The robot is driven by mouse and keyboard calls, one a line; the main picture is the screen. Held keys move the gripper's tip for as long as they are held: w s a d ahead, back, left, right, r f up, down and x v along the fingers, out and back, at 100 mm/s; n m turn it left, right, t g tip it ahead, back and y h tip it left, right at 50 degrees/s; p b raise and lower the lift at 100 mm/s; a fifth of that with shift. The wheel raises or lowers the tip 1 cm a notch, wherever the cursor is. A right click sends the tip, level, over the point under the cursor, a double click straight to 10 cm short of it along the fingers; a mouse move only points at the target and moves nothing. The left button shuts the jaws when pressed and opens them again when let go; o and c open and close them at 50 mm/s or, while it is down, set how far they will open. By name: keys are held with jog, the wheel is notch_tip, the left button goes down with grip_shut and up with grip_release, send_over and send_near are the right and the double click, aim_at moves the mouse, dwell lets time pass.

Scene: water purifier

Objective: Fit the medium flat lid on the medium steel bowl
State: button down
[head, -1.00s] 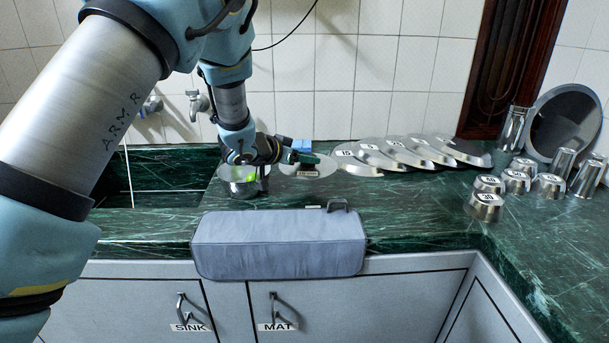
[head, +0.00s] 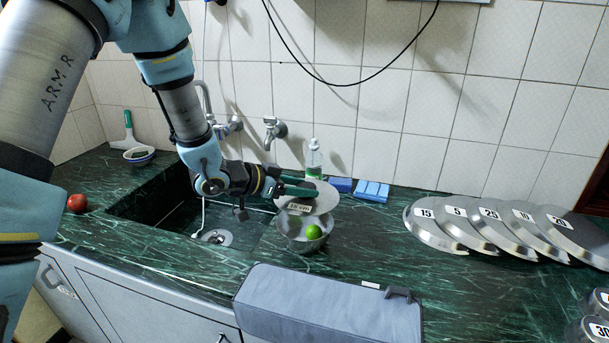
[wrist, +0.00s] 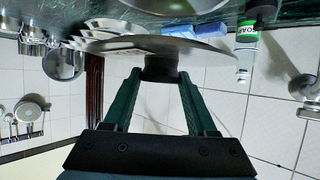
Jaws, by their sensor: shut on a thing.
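The steel bowl (head: 290,239) stands on the green counter at the right end of the sink, with a green lime (head: 313,232) in it. My gripper (head: 312,190) is shut on the knob of a flat grey lid (head: 322,200), which carries a small label too small to read surely. In the head view the lid overlaps the back of the bowl's rim; the bowl's front and the lime stay uncovered. In the wrist view the dark knob (wrist: 160,68) sits between the green fingertips, and the lid's disc (wrist: 205,47) lies beyond them. Any contact with the bowl is hidden.
A soap bottle (head: 314,158) and blue sponges (head: 371,191) stand behind the bowl. Several numbered lids (head: 430,232) lie overlapping at right. The sink (head: 165,205) is at left.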

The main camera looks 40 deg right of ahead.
jog(key=shift+w+a+f+b, duration=0.1)
jog(key=shift+w+f+b, duration=0.1)
jog(key=shift+f+b, duration=2.9)
jog(key=shift+f, duration=0.75)
jog(key=shift+c, duration=0.6)
grip_release()
jog(key=b+v, duration=0.1)
jog(key=v, duration=0.9)
jog(key=shift+a+b, duration=0.4)
jog(key=shift+r, duration=0.15)
